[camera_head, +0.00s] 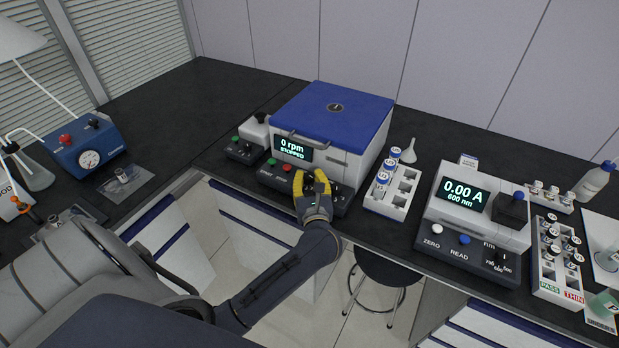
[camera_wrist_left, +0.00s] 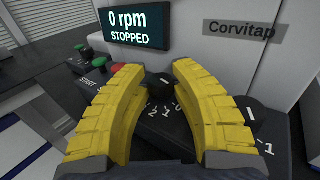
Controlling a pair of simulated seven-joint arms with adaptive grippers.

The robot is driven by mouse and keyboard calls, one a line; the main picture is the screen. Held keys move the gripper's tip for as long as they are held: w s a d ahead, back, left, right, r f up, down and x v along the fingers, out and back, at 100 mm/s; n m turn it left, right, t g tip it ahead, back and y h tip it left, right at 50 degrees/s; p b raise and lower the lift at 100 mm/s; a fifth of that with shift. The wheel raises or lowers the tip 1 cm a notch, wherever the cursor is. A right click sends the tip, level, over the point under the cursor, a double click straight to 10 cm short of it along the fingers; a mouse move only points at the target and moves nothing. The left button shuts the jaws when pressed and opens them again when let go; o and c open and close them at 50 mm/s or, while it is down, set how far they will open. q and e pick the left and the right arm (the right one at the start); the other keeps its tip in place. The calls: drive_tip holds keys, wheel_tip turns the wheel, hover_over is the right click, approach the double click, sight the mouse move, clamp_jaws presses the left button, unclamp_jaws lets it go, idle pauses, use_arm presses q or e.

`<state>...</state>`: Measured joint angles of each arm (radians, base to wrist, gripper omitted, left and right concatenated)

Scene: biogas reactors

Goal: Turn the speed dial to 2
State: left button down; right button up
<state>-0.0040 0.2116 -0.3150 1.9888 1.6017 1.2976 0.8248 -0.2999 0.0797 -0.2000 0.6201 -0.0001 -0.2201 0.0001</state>
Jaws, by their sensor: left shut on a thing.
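A white centrifuge with a blue lid (camera_head: 335,104) stands on the black bench. Its display (camera_head: 293,148) reads "0 rpm STOPPED". My left gripper (camera_head: 310,178) is at its sloping front panel, with yellow fingers on either side of a dark dial. In the left wrist view the round black dial (camera_wrist_left: 160,86) sits between the fingertips, and the gripper is shut on it. Printed numbers 2, 1 and 0 show below this dial; its pointer's exact setting is hard to read. A second black dial (camera_wrist_left: 252,112) with a white mark is to the right. My right gripper is not in view.
Left of the dials are a green button (camera_wrist_left: 118,68) and a red button (camera_wrist_left: 100,62). A white vial rack (camera_head: 398,190) stands close right of the centrifuge. A photometer (camera_head: 480,205) stands further right. A blue pump (camera_head: 82,145) is at the left.

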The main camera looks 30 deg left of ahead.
use_arm(q)
drive_tip(key=m+t+h, duration=0.1)
drive_tip(key=h, duration=0.1)
drive_tip(key=m+t+h, duration=0.1)
drive_tip(key=m+h, duration=0.1)
drive_tip(key=h, duration=0.1)
drive_tip(key=m+t+h, duration=0.1)
drive_tip(key=m+h, duration=0.1)
drive_tip(key=shift+s+a+t+h, duration=0.1)
drive_tip(key=shift+a+t+h, duration=0.2)
drive_tip(key=shift+a, duration=0.1)
drive_tip(key=m+h, duration=0.2)
drive_tip(key=h, duration=0.1)
drive_tip(key=m+h, duration=0.3)
drive_tip(key=h, duration=0.1)
drive_tip(key=shift+a+h, duration=0.1)
drive_tip(key=shift+h, duration=0.2)
drive_tip(key=shift+m+h, duration=0.7)
drive_tip(key=shift+h, duration=0.2)
drive_tip(key=c, duration=1.1)
unclamp_jaws()
drive_tip(key=shift+r+v, duration=0.1)
drive_tip(key=shift+v, duration=2.85)
drive_tip(key=shift+r+v, duration=0.15)
drive_tip(key=shift+v, duration=2.85)
